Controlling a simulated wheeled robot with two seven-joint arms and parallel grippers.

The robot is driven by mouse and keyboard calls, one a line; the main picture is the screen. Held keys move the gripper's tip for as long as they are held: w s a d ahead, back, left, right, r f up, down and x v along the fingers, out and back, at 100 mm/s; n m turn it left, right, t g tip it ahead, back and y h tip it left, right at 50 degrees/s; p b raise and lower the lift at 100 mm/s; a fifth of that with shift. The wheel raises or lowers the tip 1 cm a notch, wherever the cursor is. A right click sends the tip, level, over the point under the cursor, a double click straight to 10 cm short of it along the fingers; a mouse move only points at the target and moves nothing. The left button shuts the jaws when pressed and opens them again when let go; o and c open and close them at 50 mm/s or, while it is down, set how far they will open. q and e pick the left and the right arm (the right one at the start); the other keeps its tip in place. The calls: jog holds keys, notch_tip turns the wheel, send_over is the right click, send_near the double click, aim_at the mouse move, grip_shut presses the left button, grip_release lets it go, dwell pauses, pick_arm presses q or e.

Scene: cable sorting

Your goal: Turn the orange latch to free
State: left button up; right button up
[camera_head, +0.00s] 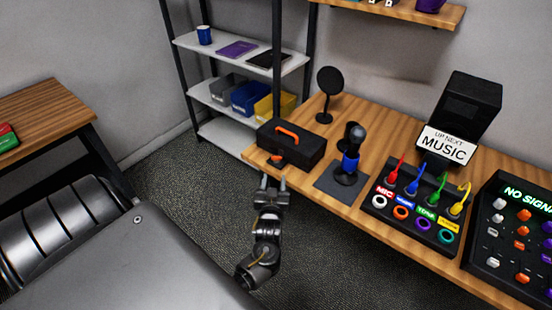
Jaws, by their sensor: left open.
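A black case (296,147) with an orange handle (288,132) on its lid stands at the left end of the wooden table. The lid is down. The orange latch (278,161) sits low on the front face of the case. My left gripper (273,182) is open and empty. In the picture its fingertips point up at the case front, just below the latch. I cannot tell how far apart they are, but no contact shows. My right gripper is not in view.
A microphone (350,158) on a dark mat stands right of the case. A round black stand (328,92) is behind it. A cable panel (410,206) with coloured plugs and a mixer (515,235) fill the right. A shelf unit (235,61) stands behind left.

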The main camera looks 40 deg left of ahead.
aim_at(276, 158)
pick_arm(q)
jog(key=b+x, duration=0.1)
jog(key=x, duration=0.1)
jog(key=b+x, duration=0.1)
jog(key=x, duration=0.1)
jog(key=b+x, duration=0.1)
jog(key=x, duration=0.1)
jog(key=shift+w+a+f, duration=0.15)
jog(key=shift+w+f, duration=0.1)
jog(key=b+x, duration=0.1)
jog(key=x, duration=0.1)
jog(key=shift+w+a, duration=0.15)
jog(key=shift+w, duration=0.15)
jog(key=shift+w+a+r, duration=0.1)
jog(key=shift+w, duration=0.1)
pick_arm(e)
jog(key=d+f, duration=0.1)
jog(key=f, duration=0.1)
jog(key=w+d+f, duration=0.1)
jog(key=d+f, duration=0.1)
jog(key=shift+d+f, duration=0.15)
